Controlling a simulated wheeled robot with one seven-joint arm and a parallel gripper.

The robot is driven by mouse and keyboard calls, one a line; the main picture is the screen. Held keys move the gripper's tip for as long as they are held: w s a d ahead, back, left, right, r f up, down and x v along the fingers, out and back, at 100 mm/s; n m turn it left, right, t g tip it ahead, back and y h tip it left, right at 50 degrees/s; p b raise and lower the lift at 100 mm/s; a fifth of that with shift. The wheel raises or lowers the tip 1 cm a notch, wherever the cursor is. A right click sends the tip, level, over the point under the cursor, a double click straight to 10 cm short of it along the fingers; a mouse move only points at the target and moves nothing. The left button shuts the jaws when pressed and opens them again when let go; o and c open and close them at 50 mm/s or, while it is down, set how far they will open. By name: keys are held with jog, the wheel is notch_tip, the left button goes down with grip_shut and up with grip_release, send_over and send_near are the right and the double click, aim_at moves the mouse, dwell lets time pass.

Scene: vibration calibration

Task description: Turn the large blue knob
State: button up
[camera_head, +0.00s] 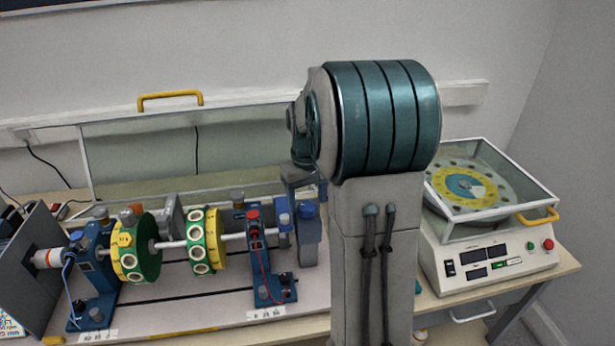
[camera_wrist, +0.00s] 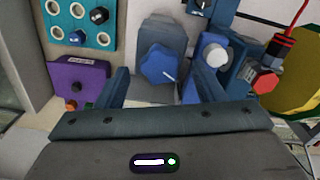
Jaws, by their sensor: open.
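The large blue knob (camera_wrist: 160,65) shows in the wrist view, with a white line on its face. It sits on a grey-blue block (camera_wrist: 157,32).
In the wrist view, a white-capped knob (camera_wrist: 215,55) and a red knob (camera_wrist: 265,81) are close on the right. A teal panel (camera_wrist: 72,12) and a purple box (camera_wrist: 77,82) are on the left. The balancing machine (camera_head: 490,262) stands right of my arm.

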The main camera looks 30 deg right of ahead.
aim_at(307, 206)
notch_tip(307, 206, up, 13)
jog(key=shift+f+b, duration=0.15)
jog(key=shift+b, duration=0.25)
dwell(0.7)
jog(key=s+a+f+t, duration=0.1)
jog(key=s+a+f, duration=0.3)
jog(key=s+a, duration=0.3)
jog(key=s+a+f+t, duration=0.2)
jog(key=s+a+f, duration=0.2)
jog(key=s, duration=0.8)
jog(key=a, duration=0.2)
jog(key=shift+s+a+f, duration=0.3)
jog(key=shift+a, duration=0.05)
jog(key=shift+d, duration=0.15)
